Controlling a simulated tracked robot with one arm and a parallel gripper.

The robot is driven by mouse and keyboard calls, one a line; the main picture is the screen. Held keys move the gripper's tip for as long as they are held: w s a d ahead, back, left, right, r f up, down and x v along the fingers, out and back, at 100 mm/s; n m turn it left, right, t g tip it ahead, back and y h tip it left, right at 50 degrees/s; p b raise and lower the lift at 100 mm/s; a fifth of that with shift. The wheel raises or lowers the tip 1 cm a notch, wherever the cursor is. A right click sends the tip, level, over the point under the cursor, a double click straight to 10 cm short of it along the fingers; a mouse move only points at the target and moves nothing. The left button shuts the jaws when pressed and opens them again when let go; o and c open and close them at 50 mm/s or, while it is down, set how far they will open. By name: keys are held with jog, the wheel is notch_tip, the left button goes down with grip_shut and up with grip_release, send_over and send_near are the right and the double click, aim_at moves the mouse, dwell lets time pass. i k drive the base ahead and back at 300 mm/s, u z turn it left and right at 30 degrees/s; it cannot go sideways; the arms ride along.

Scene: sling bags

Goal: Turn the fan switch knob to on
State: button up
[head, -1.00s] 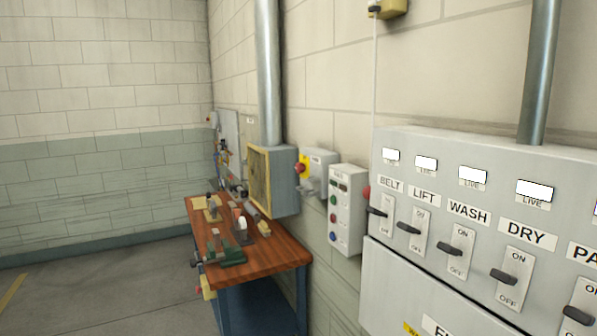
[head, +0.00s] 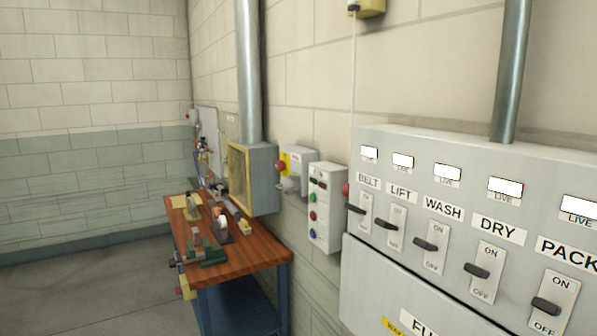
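No knob with a readable fan label shows. A small grey box (head: 299,168) with a yellow plate and a red knob (head: 280,166) is on the wall, right of a yellow-framed vent box (head: 252,178). I cannot tell whether it is the fan switch, nor its setting. A large grey panel (head: 450,150) at the right has dark lever switches under the labels BELT, LIFT, WASH, DRY and PACK, with lit LIVE windows above them. My gripper is not in view.
A wooden-topped workbench (head: 262,262) with a vise and tools stands along the wall below the vent box. A pale control box (head: 326,207) with coloured buttons hangs before the large panel. Grey floor (head: 90,285) at the left is clear.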

aim_at(280, 165)
jog(key=z, duration=0.05)
jog(key=k, duration=0.55)
jog(key=u, duration=0.45)
jog(key=i, duration=0.6)
jog(key=u, duration=0.65)
jog(key=i, duration=2.5)
jog(key=z, duration=1.15)
jog(key=i, duration=0.8)
jog(key=z, duration=0.6)
jog(key=k, duration=0.8)
